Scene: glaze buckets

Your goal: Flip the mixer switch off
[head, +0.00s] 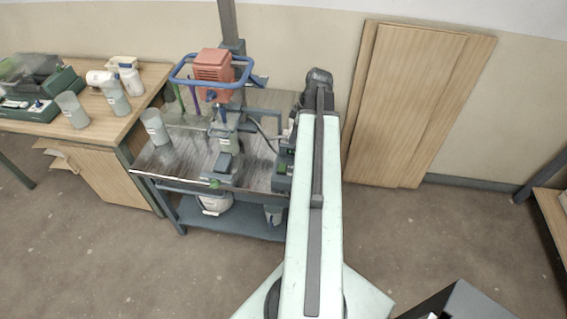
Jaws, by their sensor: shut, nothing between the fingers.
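The mixer (212,66) in the head view has an orange motor housing inside a blue ring handle, on a grey column above a metal-topped bench. A cable runs from near it to a dark box with green parts (283,172) at the bench's right end. This box may carry the switch; my arm partly covers it, and the switch position cannot be made out. A pale container stands below the mixer. My pale green arm reaches up the picture to the bench's right side. My gripper's fingers are hidden behind the arm, so contact with the box cannot be seen.
Another cup (155,127) stands on the metal bench (177,157). Buckets sit on its blue lower shelf (245,221). Wooden boards (410,105) lean on the wall. Floor right of my arm is mostly clear.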

